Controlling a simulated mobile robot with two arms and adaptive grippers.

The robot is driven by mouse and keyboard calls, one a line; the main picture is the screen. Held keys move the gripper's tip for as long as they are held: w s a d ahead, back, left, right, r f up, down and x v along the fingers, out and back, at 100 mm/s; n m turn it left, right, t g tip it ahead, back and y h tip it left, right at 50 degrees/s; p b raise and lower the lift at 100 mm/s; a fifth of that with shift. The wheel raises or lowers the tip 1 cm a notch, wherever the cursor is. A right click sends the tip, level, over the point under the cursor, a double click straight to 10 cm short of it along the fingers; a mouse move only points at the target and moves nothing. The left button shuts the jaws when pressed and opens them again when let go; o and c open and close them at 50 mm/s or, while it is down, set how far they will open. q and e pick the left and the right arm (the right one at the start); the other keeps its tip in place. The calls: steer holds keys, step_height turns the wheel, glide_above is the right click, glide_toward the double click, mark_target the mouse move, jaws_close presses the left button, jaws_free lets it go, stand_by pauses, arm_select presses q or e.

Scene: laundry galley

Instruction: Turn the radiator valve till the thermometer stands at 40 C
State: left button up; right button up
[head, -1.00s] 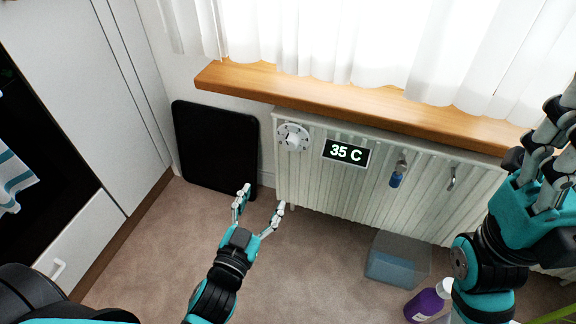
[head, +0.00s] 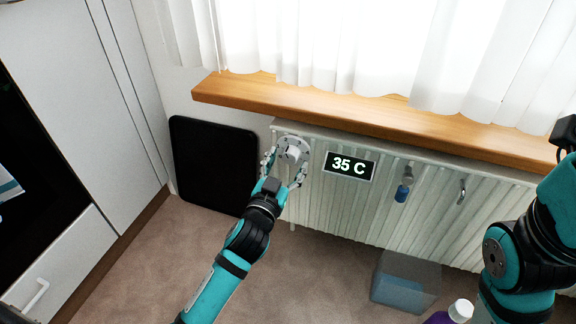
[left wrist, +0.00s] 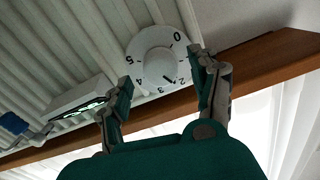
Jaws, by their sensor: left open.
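The white radiator valve (head: 293,150) is a round dial at the upper left corner of the radiator (head: 330,205). In the left wrist view the dial (left wrist: 158,60) shows numbers from 0 to 5 and a dark pointer mark near 2. The thermometer display (head: 348,166) beside it reads 35 C. My left gripper (head: 284,170) is open, with its fingers to either side of the dial's lower part in the head view. In the left wrist view its fingertips (left wrist: 162,73) stand apart; whether they touch the dial I cannot tell. My right gripper is out of view.
A wooden sill (head: 350,105) juts out above the radiator, under white curtains. A black panel (head: 213,165) leans at the left. A blue item (head: 402,193) hangs on the radiator front. A grey-blue box (head: 405,283) and a purple bottle (head: 455,313) stand on the floor.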

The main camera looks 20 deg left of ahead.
arm_select(q)
steer(key=shift+w, duration=0.75)
steer(key=c, duration=1.2)
steer(key=shift+o, duration=0.2)
